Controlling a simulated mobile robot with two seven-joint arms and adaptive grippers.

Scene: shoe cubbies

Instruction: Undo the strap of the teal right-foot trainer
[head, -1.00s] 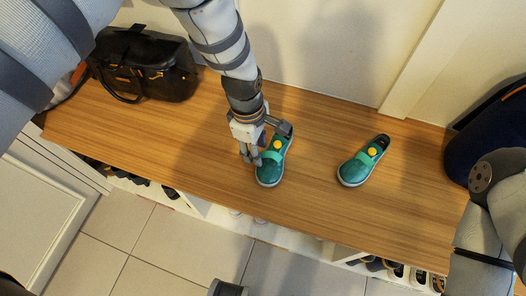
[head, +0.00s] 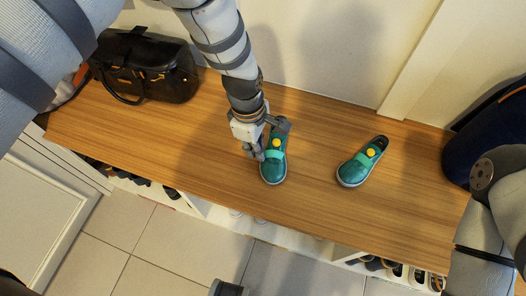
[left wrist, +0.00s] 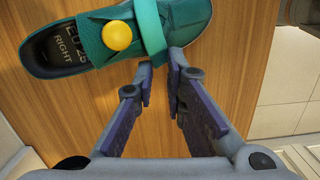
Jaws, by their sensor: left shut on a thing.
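The teal right-foot trainer (head: 274,173) stands on the wooden bench top, toe toward the front edge. In the left wrist view its insole (left wrist: 66,45) reads RIGHT. A lighter green strap (left wrist: 150,27) crosses the shoe, and a yellow round button (left wrist: 118,36) sits beside it. My left gripper (head: 259,151) is at the shoe's left side. In the left wrist view its fingertips (left wrist: 159,63) are shut on the strap's end, which hangs over the shoe's edge. The arm hides part of the shoe in the head view.
A matching teal trainer (head: 354,170) with a yellow button stands to the right on the bench (head: 215,175). A black handbag (head: 150,70) is at the back left and a dark blue bag (head: 490,130) at the right end. Cubbies with shoes lie below the front edge.

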